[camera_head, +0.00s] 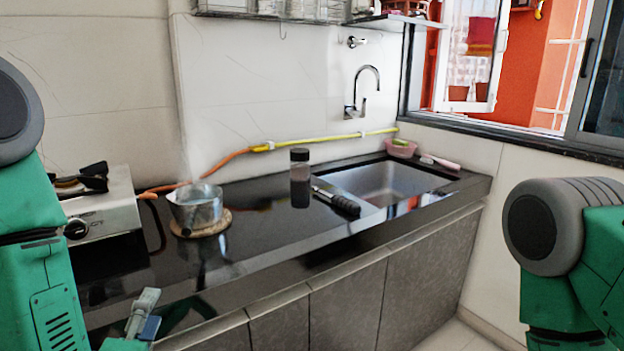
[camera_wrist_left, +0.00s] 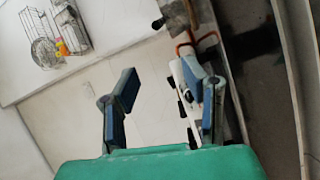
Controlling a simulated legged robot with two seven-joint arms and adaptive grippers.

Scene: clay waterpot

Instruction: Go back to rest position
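My left gripper (camera_head: 143,312) shows only in part at the bottom left of the head view, in front of the counter's front edge. In the left wrist view my left gripper (camera_wrist_left: 163,85) has its two blue-grey fingers apart, with nothing held between them. A grey pot (camera_head: 196,207) stands upright on a round tan mat (camera_head: 222,218) on the black counter, beyond the left gripper and apart from it. Part of my right arm is at the right edge of the head view; its gripper is out of view.
A stove (camera_head: 105,212) stands left of the pot. A pink bowl (camera_head: 400,148) is behind the sink. The black counter (camera_head: 262,235) is bare at its front middle.

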